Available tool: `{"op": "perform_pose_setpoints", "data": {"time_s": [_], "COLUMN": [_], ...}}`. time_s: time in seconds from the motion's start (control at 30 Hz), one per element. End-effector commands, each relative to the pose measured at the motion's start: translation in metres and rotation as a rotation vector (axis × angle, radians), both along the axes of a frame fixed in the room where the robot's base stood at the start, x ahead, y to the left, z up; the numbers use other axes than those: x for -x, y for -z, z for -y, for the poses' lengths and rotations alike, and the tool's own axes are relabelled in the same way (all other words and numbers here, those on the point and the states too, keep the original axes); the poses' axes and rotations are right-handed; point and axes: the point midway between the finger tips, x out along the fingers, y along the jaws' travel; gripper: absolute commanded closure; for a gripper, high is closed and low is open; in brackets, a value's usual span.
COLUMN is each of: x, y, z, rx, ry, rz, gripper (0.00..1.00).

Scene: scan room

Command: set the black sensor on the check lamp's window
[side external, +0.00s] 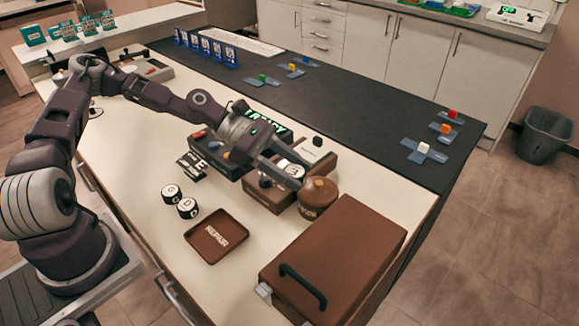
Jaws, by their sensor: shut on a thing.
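My gripper (298,174) reaches in from the left, its fingers on either side of a black sensor with a round white top (293,170) bearing a dark mark. It is shut on this sensor above a brown open box (280,203). The fingers partly hide the sensor, and I cannot tell its height over the box. Two similar black cylinders with white lettered tops (178,199) stand on the pale table left of the box. No window is clearly visible.
A brown REPAIR tray (217,246) is in front, and a large brown case with a black handle (345,262) front right.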

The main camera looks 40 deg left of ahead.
Motion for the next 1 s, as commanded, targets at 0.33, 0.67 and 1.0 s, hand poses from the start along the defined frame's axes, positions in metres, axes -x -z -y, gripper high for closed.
{"op": "perform_pose_setpoints", "data": {"time_s": [0.33,0.67,1.0], "x": [-0.064,-0.087,-0.087], "y": [-0.052,-0.062,-0.011], "z": [-0.050,-0.093,-0.093], "rx": [-0.009,-0.002,-0.002], "ry": [-0.604,-0.899,-0.896], "rz": [-0.001,-0.008,-0.007], "gripper": [0.99,0.99,0.99]}}
